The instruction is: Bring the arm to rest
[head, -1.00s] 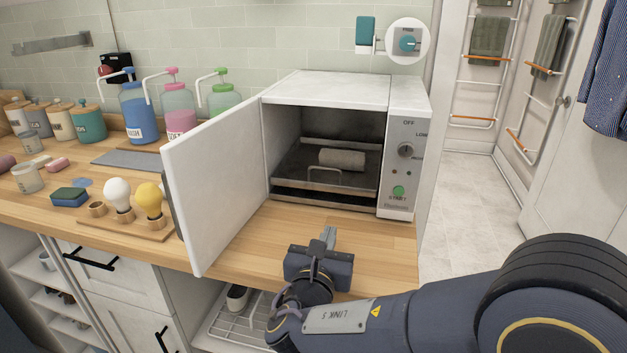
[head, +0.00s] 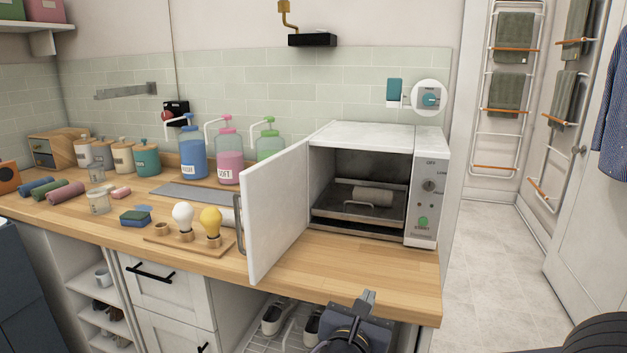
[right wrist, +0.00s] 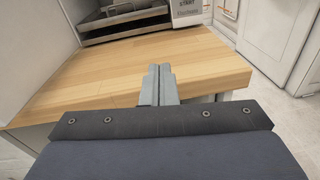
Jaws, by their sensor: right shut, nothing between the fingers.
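My right gripper (head: 367,299) is at the front edge of the wooden counter, below and in front of the white towel warmer (head: 372,137). It is shut and empty; its closed fingers (right wrist: 159,82) also show in the right wrist view, pointing at the counter. Most of my right arm is below the head picture's edge. The warmer's door (head: 277,213) stands open to the left. A rolled grey towel (head: 372,196) lies on the tray (head: 330,210) inside. My left gripper is not in view.
The wooden counter (head: 345,270) is bare in front of the warmer. To the left are a board with two bulbs (head: 183,248), a sponge (head: 136,218), pump bottles (head: 229,160) and rolled towels (head: 58,193). Shoes (head: 275,317) sit on a rack below. Open floor (head: 490,250) lies right.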

